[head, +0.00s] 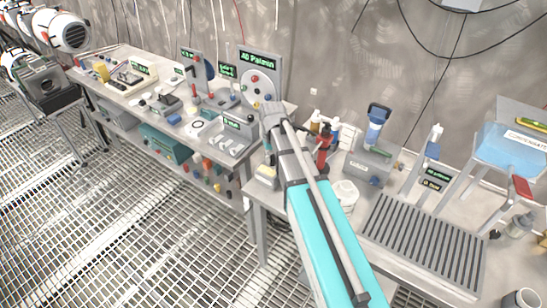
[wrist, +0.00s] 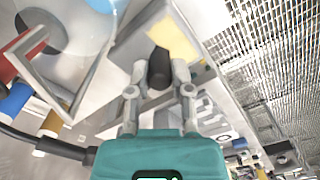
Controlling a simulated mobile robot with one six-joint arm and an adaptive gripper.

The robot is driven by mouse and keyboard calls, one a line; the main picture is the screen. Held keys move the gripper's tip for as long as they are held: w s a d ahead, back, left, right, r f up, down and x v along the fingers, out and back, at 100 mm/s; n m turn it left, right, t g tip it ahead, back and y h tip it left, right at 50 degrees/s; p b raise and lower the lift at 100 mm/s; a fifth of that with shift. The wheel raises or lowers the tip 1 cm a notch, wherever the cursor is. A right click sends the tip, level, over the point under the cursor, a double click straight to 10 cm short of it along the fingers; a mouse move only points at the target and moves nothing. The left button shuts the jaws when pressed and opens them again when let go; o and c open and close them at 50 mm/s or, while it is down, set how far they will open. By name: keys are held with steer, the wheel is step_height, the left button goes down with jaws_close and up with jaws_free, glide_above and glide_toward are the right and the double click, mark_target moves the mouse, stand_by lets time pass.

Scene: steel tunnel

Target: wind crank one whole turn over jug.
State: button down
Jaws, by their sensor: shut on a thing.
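In the wrist view my gripper (wrist: 160,82) has both fingers closed around a dark, rounded knob (wrist: 160,68), which looks like the crank's handle. The knob stands in front of a pale grey box with a yellow panel (wrist: 172,40). The rest of the crank is hidden by the fingers or cannot be told apart. A white, round vessel (head: 345,192), perhaps the jug, stands on the bench just right of my arm. I cannot tell whether it is under the crank.
A slatted grey rack (head: 425,238) lies right of my arm. A grey unit with a blue top (head: 375,160) and a red device (head: 324,145) stand close behind. A dial panel (head: 259,80) stands on the left bench among many small parts. The grated floor (head: 120,220) is clear.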

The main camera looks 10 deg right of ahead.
steer(key=c, duration=0.5)
jaws_free()
steer(key=shift+c, duration=0.2)
steer(key=shift+d, duration=0.1)
